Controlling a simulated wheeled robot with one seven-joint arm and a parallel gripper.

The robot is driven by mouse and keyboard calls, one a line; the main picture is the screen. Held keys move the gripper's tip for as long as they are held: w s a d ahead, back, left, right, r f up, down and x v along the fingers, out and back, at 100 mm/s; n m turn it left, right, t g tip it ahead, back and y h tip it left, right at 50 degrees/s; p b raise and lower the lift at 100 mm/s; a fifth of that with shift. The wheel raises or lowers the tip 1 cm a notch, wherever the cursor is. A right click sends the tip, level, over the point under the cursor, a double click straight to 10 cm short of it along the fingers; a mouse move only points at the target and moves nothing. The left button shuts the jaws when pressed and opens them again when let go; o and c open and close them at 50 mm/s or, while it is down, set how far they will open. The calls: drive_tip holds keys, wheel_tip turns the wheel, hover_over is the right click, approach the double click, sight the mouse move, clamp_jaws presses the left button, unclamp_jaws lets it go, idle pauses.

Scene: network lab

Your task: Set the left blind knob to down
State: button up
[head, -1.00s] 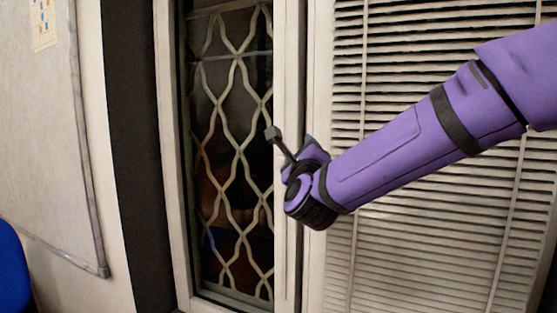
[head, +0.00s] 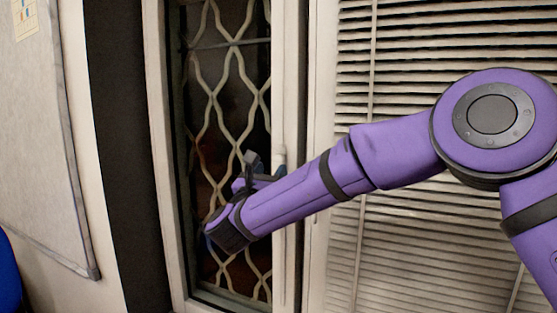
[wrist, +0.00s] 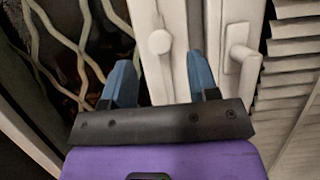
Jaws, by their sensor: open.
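In the wrist view, a round white knob (wrist: 160,42) stands on the pale window frame, just beyond my fingertips and between them. To its right, a white lever handle (wrist: 242,62) on a plate hangs from another part of the frame. I cannot tell for sure which of these is the left blind knob. My gripper (wrist: 161,76) is open, with its two blue fingers apart and nothing between them. In the head view, my gripper is mostly hidden behind my wrist, in front of the window frame (head: 290,80).
A window pane with a wavy metal grille (head: 231,75) lies left of the frame. Slatted blinds (head: 440,45) cover the right side. A whiteboard (head: 35,150) hangs at far left, above part of a blue chair (head: 10,275).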

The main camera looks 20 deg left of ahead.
sight(278, 161)
drive_tip(key=x, duration=0.5)
drive_tip(key=shift+w+r, duration=0.1)
drive_tip(key=shift+w, duration=0.25)
clamp_jaws()
